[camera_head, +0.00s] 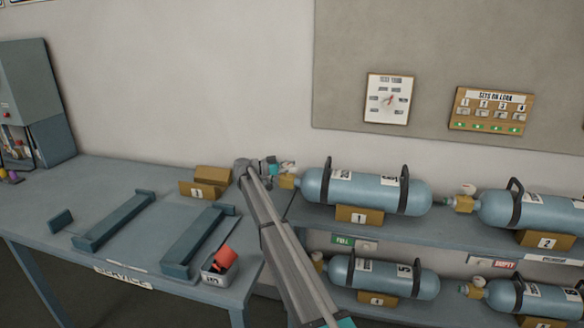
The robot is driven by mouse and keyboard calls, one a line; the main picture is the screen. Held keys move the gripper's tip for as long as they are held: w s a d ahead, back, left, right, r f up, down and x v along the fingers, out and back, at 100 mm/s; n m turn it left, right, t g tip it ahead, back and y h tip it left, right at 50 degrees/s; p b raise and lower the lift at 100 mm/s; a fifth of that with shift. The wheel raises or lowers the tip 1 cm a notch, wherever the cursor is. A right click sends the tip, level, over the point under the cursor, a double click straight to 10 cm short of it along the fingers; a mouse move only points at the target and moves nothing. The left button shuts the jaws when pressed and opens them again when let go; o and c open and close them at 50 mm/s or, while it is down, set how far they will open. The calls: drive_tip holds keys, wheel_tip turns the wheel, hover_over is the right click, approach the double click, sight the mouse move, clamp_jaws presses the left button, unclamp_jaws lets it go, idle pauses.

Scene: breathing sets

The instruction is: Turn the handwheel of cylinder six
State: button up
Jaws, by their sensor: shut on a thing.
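A light blue cylinder (365,192) lies on the upper shelf behind a placard marked 1. I cannot read its own number surely. Its brass valve (288,181) points left, with a pale handwheel (289,165) on top. My gripper (280,166) reaches this valve from the left and is shut on the handwheel; the fingertips are small and partly hidden. Three other cylinders show: one at upper right (535,210) by placard 2, one at lower left (384,279) that seems to be labelled 5, and one at lower right (535,302), number unclear.
The service bench (130,215) at left bears two dark rails, a brown placard block (207,182) and a small bin (220,268) with a red item. My arm crosses between bench and shelves.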

drive_tip(key=o, duration=1)
drive_tip(key=shift+s+a, duration=0.35)
drive_tip(key=shift+a, duration=1.6)
drive_tip(key=shift+s+a, duration=0.4)
drive_tip(key=shift+a, duration=1.6)
drive_tip(key=shift+s+a, duration=0.35)
drive_tip(key=shift+a, duration=1.6)
